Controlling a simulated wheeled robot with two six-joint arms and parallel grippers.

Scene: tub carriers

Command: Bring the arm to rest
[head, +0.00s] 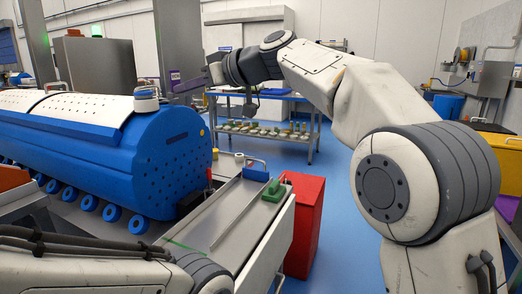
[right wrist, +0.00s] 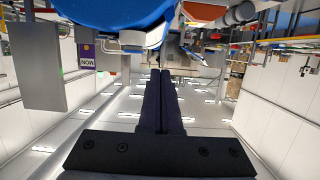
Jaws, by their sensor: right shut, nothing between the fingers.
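My right arm reaches in from the right, its white and dark grey links bent up and over.
The blue drum machine (head: 150,160) fills the left. A metal trough (head: 225,215) runs beside it, with a red bin (head: 303,220) on its right. A blue bench (head: 265,95) with several small items stands behind. Blue floor lies open between bench and bin.

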